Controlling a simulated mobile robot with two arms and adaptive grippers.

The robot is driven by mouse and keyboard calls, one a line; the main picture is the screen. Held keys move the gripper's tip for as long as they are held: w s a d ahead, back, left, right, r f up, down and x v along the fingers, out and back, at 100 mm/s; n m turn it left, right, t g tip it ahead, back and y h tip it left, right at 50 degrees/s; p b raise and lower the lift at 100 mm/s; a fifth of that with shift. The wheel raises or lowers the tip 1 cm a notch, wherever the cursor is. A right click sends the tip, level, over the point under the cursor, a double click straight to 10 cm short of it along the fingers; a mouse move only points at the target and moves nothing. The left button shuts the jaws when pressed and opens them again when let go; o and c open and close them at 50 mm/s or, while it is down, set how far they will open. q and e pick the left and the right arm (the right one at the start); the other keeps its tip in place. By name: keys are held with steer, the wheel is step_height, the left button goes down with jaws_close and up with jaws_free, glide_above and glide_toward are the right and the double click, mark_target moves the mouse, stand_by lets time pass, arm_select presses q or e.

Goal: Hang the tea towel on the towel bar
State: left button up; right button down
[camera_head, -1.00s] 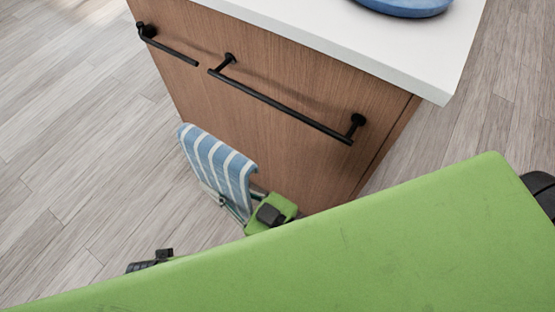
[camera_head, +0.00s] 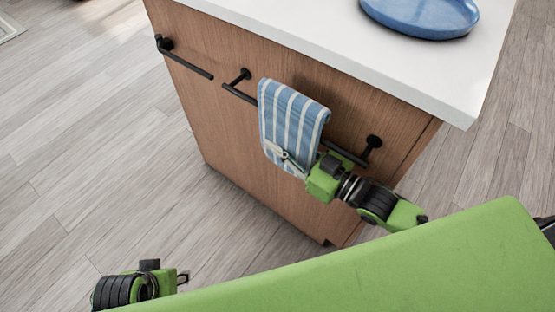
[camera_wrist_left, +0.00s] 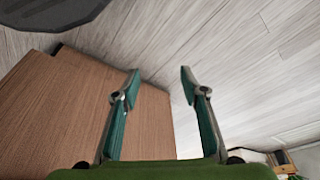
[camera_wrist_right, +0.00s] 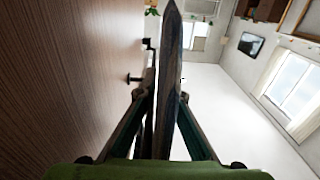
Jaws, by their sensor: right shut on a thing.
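The tea towel (camera_head: 291,112), blue with white stripes, hangs folded in front of the middle of a black towel bar (camera_head: 241,95) on the wooden island side. It hides the bar's middle; I cannot tell whether it touches the bar or passes over it. My right gripper (camera_head: 287,158) is shut on the towel's lower part. In the right wrist view the towel (camera_wrist_right: 170,75) is dark and edge-on between the fingers, with the bar's posts to its left. My left gripper (camera_wrist_left: 160,76) is open and empty, low beside the island.
A shorter-looking second black bar (camera_head: 188,61) is mounted left on the same wooden panel (camera_head: 237,150). The white countertop (camera_head: 330,35) overhangs above, with a blue dish (camera_head: 420,15) on it. The floor (camera_head: 90,170) left of the island is clear.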

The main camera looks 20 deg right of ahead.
mark_target(278, 160)
step_height(278, 160, down, 2)
step_height(278, 160, down, 3)
steer(key=shift+r+b, duration=0.2)
steer(key=shift+b, duration=0.55)
arm_select(q)
steer(key=shift+v, duration=1.7)
arm_select(e)
steer(key=shift+f, duration=0.65)
arm_select(q)
steer(key=shift+f, duration=0.1)
arm_select(e)
steer(key=shift+f, duration=0.15)
steer(key=c, duration=2.2)
jaws_free()
steer(key=shift+o, duration=0.2)
steer(key=shift+s, duration=0.1)
